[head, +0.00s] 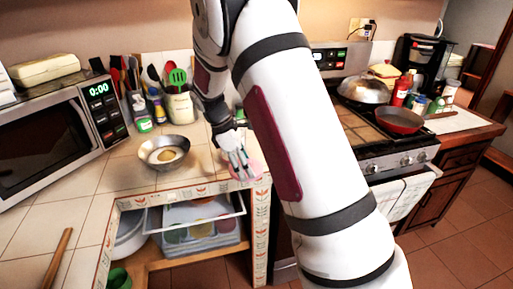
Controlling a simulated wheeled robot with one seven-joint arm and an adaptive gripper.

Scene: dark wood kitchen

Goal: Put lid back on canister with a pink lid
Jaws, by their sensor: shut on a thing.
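A pink round thing, which looks like the pink lid (246,173), is low at the counter's front edge, partly covered by my fingers. My gripper (238,163) points down at it, with its fingers closed on it. I cannot tell whether the lid touches the tiles or is slightly raised. No canister that clearly matches the lid is visible; my arm hides part of the counter to the right of the gripper.
A metal bowl (164,152) stands left of my gripper. Behind it are a utensil holder (181,107) and several bottles. A microwave (60,125) is at left. The stove with a red pan (399,121) is at right. An open shelf lies below the counter.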

